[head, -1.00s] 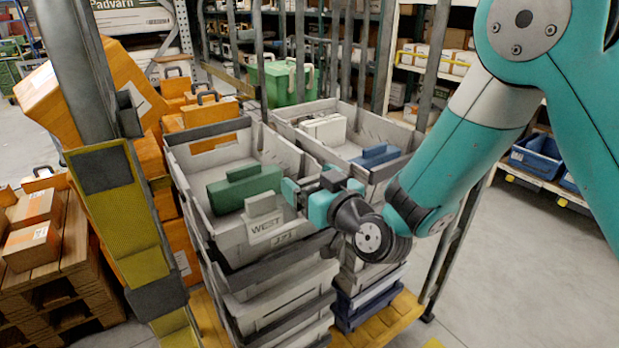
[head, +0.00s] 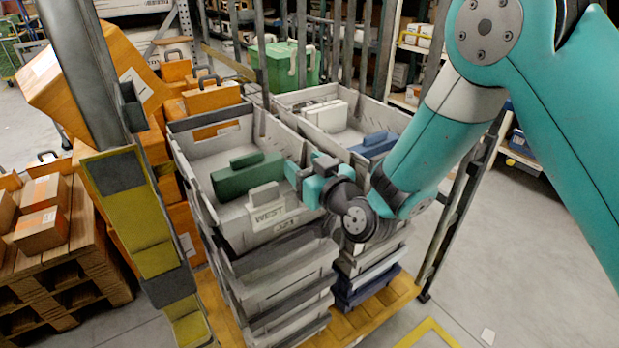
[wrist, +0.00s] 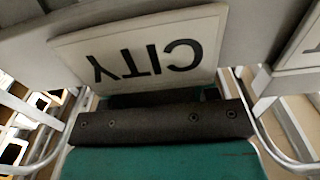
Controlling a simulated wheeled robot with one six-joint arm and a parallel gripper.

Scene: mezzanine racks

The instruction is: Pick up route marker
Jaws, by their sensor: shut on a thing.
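A pale route marker lettered CITY (wrist: 146,56) fills the upper middle of the wrist view, its letters upside down there. My gripper (head: 312,180) is at the front of the two crates, just right of a grey marker lettered WEST (head: 268,213). In the wrist view its dark bar and teal body lie right against the CITY marker, and it is shut on that marker. The fingertips and most of the grip are hidden. In the head view my wrist covers the CITY marker.
The left grey crate (head: 186,172) holds a green handled block (head: 247,177). The right crate (head: 395,117) holds a white block (head: 326,116) and a blue block (head: 374,144). Rack posts, orange cases (head: 212,98) and a wooden pallet (head: 65,283) crowd the left.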

